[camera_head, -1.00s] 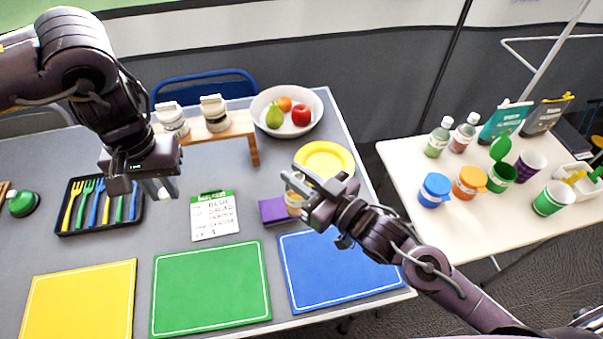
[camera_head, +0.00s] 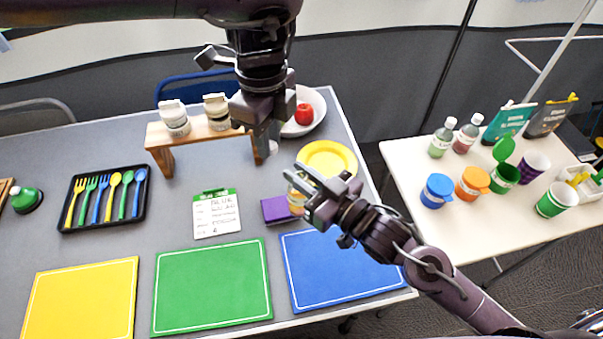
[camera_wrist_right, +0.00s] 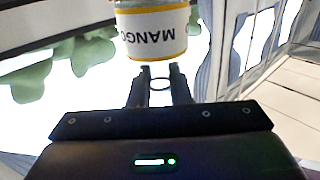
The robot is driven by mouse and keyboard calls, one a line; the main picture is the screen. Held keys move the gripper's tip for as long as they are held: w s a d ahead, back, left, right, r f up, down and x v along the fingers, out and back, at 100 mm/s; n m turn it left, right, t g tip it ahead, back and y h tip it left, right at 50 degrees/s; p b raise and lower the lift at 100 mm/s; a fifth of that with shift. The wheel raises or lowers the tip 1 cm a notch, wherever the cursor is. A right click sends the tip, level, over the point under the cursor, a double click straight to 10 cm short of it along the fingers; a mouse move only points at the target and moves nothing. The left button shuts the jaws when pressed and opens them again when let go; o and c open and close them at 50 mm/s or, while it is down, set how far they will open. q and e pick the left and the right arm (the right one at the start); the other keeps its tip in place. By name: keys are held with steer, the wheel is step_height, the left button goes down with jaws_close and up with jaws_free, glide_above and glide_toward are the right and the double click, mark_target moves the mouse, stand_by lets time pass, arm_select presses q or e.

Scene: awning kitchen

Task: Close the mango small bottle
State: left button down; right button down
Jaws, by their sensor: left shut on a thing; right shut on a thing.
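A wooden rack (camera_head: 160,145) with two white-capped jars stands behind left. A fruit bowl (camera_head: 318,105) is partly hidden behind my left gripper. A yellow plate (camera_head: 328,160) and a purple block (camera_head: 277,210) are close to the bottle. A cutlery tray (camera_head: 105,200) lies left.

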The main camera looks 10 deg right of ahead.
arm_select(q)
steer(key=d+m, duration=0.1)
steer(key=m, duration=0.1)
steer(key=d+m, duration=0.2)
steer(key=d+r+m, duration=0.1)
steer(key=shift+s+d+m, duration=0.3)
steer(key=shift+m, duration=0.1)
steer(key=shift+s+d+m, duration=0.1)
steer(key=shift+d+m, duration=0.45)
steer(key=shift+m, duration=0.35)
steer(key=shift+f, duration=0.15)
steer(key=shift+a+f, duration=0.1)
steer(key=shift+f, duration=1.75)
steer(key=shift+f, duration=0.85)
steer(key=shift+s+a+f, duration=0.1)
steer(key=shift+a+f, duration=0.05)
steer(key=shift+f, duration=0.7)
steer(key=shift+r, duration=0.45)
